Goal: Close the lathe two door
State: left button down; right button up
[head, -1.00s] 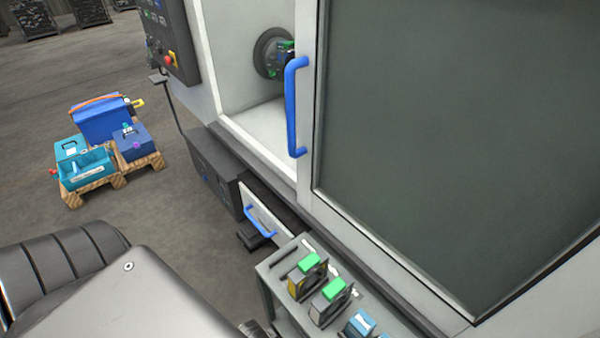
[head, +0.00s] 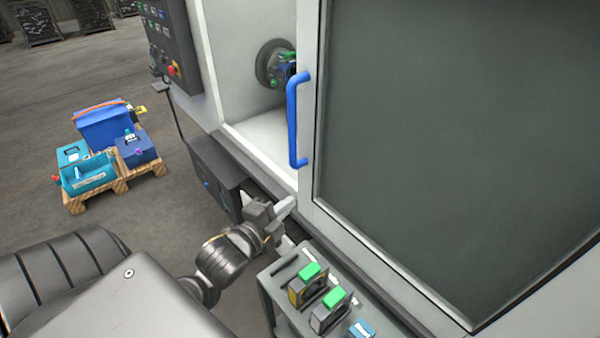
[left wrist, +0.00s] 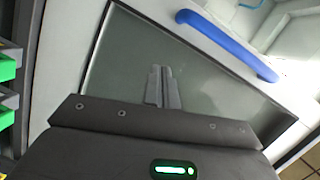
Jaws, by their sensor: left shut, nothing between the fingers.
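The lathe door (head: 450,150) is a large grey window in a white frame. It stands partly open, with a gap at its left that shows the chuck (head: 275,65) inside. A blue bar handle (head: 292,120) runs upright along the door's left edge. My left gripper (head: 285,206) is below the handle and apart from it, in front of the machine's lower edge. In the left wrist view its fingers (left wrist: 161,88) are together and empty, with the door window behind them and the blue handle (left wrist: 228,45) to the upper right. My right gripper is not in view.
A grey tool rack (head: 285,300) with green and blue holders stands just right of my left arm. A control panel (head: 165,40) hangs at the upper left. A pallet (head: 115,185) with blue boxes sits on open floor at the left.

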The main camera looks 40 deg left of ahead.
pick_arm(q)
jog(key=r+m, duration=0.1)
jog(key=r, duration=0.1)
jog(key=b, duration=0.2)
send_near(310, 163)
jog(key=shift+t, duration=0.3)
jog(key=w+d, duration=0.4)
jog(key=shift+w+r, duration=0.1)
jog(key=shift+r, duration=0.15)
jog(key=a, duration=0.2)
jog(key=a+p, duration=0.1)
jog(key=shift+w+f, duration=0.25)
jog(key=shift+f, duration=0.15)
jog(key=shift+a+f, duration=0.15)
jog(key=shift+a, duration=0.3)
jog(key=shift+w, duration=0.1)
jog(key=shift+d, duration=0.1)
